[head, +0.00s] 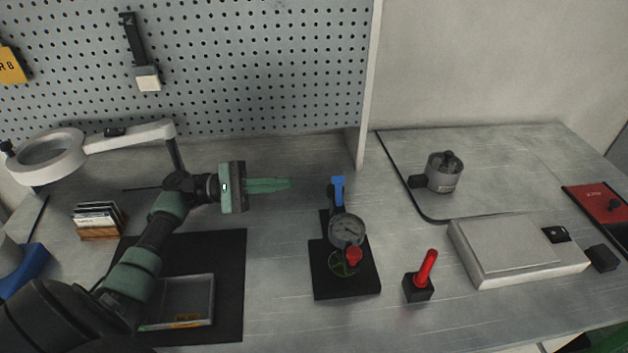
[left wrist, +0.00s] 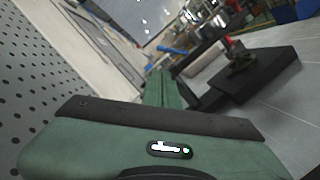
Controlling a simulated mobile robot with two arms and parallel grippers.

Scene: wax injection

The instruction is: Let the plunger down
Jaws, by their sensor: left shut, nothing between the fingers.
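A dial gauge (head: 347,230) stands on a black base (head: 319,284) in the middle of the table. A blue lever (head: 338,188) sticks up at the back of its stand, and a red part (head: 354,257) shows below the dial. A round greenish piece lies under it; whether the plunger tip touches it I cannot tell. My left gripper (head: 289,184) is shut and empty, pointing right, a short way left of the blue lever and apart from it. In the left wrist view the closed fingers (left wrist: 160,80) point towards the blue lever (left wrist: 172,50). My right gripper is not in view.
A red-handled tool (head: 427,268) stands in a black block right of the gauge. Further right are a flat pale device (head: 510,252) and a metal pot (head: 444,172). A tray (head: 212,300) lies on a dark mat under my left arm. A pegboard (head: 250,60) stands behind.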

